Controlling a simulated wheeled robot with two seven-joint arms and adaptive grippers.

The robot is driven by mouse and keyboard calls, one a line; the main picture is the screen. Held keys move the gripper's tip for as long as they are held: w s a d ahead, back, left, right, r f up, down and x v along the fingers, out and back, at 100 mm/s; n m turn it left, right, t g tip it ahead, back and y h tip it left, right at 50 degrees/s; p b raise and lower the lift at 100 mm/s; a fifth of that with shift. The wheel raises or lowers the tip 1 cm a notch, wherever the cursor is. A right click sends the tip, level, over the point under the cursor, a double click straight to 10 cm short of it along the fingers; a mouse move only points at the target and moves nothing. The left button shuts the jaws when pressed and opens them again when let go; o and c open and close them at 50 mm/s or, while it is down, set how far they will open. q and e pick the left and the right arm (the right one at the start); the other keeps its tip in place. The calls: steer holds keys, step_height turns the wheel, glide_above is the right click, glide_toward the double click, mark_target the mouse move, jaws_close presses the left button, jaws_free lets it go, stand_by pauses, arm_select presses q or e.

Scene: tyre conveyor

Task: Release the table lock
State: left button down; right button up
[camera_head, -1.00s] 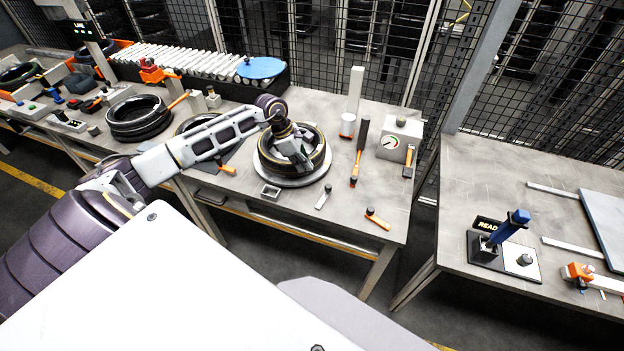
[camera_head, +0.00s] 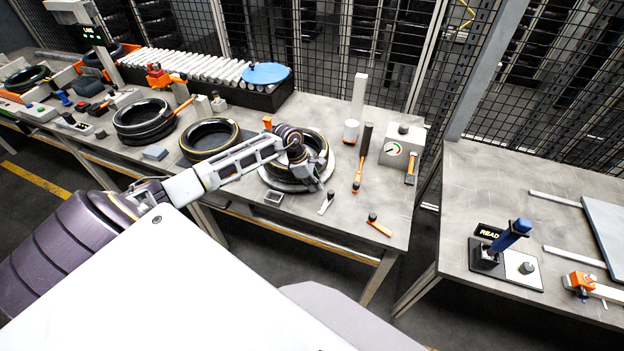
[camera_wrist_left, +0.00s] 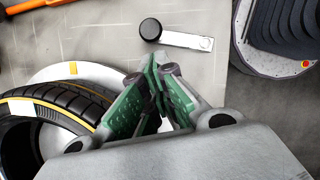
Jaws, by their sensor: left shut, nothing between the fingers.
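The lock looks like a small flat metal lever (camera_head: 326,203) with a black knob, lying on the bench in front of the turntable. In the left wrist view the lever (camera_wrist_left: 187,41) shows at the top centre, its knob at its left end. The round pale turntable (camera_head: 283,183) carries a black tyre (camera_head: 320,143) with a yellow line. My left gripper (camera_head: 312,186) is over the front right edge of the turntable, behind the lever. In the left wrist view its green-padded fingers (camera_wrist_left: 153,62) are shut and empty, just short of the knob. My right gripper is out of view.
An orange-handled tool (camera_head: 379,226) lies right of the lever, and a long-handled tool (camera_head: 362,158) lies behind it. A gauge box (camera_head: 402,147) stands at the bench's right end. Another tyre (camera_head: 210,137) lies left.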

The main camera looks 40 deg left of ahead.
mark_target(326, 202)
arm_select(q)
steer(key=shift+x, duration=1.25)
steer(key=shift+w+d+b, duration=0.1)
steer(key=shift+b, duration=0.25)
